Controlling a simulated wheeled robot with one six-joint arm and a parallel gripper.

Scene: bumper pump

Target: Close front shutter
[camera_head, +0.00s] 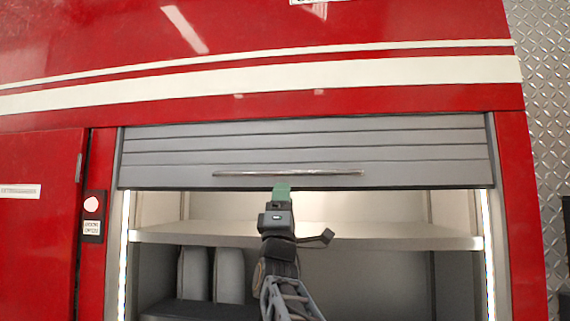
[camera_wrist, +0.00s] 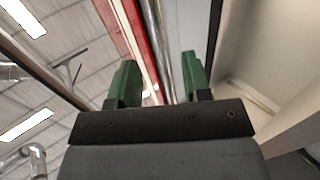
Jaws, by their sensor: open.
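The front shutter (camera_head: 300,150) is a grey slatted roller door in the red truck's side, rolled down over the top part of the compartment opening. A thin metal handle bar (camera_head: 330,173) runs across its lower part. My gripper (camera_head: 282,187) is at the shutter's bottom edge, just under the handle bar's middle. In the wrist view my gripper's two green fingers (camera_wrist: 158,75) stand apart with nothing clearly held between them. A narrow strip of the red body and shutter edge shows between and beyond them. Whether the fingers touch the shutter or handle cannot be told.
Below the shutter is the open lit compartment with a shelf (camera_head: 370,233) and two grey rounded objects (camera_head: 212,274) lower left. A pink round button (camera_head: 92,204) is on the left frame. Diamond plate (camera_head: 541,110) borders the right side.

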